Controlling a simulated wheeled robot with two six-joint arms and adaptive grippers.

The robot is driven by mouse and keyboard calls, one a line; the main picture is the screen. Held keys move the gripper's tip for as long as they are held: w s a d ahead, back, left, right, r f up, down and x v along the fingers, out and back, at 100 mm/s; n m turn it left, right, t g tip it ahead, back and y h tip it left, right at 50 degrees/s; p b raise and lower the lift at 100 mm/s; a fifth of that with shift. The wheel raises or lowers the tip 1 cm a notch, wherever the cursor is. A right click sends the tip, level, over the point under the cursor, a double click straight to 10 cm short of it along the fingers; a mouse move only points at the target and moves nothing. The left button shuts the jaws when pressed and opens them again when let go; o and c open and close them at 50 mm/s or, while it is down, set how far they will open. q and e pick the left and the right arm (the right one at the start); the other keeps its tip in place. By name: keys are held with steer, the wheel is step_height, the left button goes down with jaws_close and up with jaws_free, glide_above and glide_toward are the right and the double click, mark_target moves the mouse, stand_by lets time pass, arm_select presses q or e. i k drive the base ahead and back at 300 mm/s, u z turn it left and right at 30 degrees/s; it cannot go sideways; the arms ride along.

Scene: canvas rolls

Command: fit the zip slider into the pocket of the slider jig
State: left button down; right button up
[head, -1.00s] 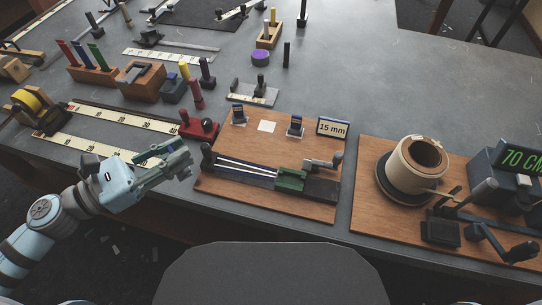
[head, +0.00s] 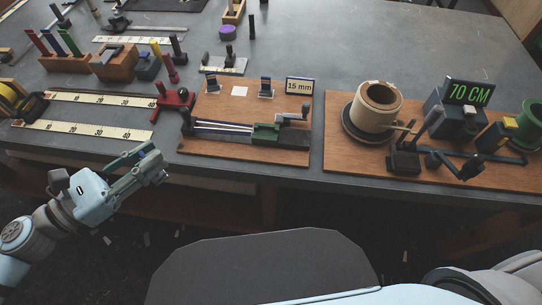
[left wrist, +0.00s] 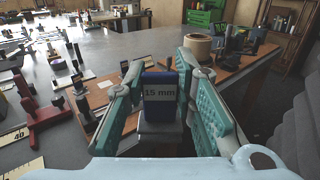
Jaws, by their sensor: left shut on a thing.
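My left gripper (head: 158,160) is shut on a dark blue zip slider with a grey "15 mm" label, held upright between the teal finger pads in the left wrist view (left wrist: 158,112). The gripper is off the table's front edge, left of and nearer than the wooden board. What looks like the slider jig, a green block (head: 266,133) on a dark rail, lies along this board's front, with two white strips running into it from the left. Its pocket cannot be made out. My right gripper is out of view.
The board (head: 225,105) also bears two small stands (head: 211,84) (head: 265,87) and a "15 mm" sign (head: 299,86). A red stand (head: 174,100) is just left of it. Right is another board with a cream pot (head: 376,110) and a "70 CM" display (head: 470,92).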

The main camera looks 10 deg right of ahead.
mark_target(266, 134)
steer(key=k, duration=0.95)
steer(key=z, duration=1.15)
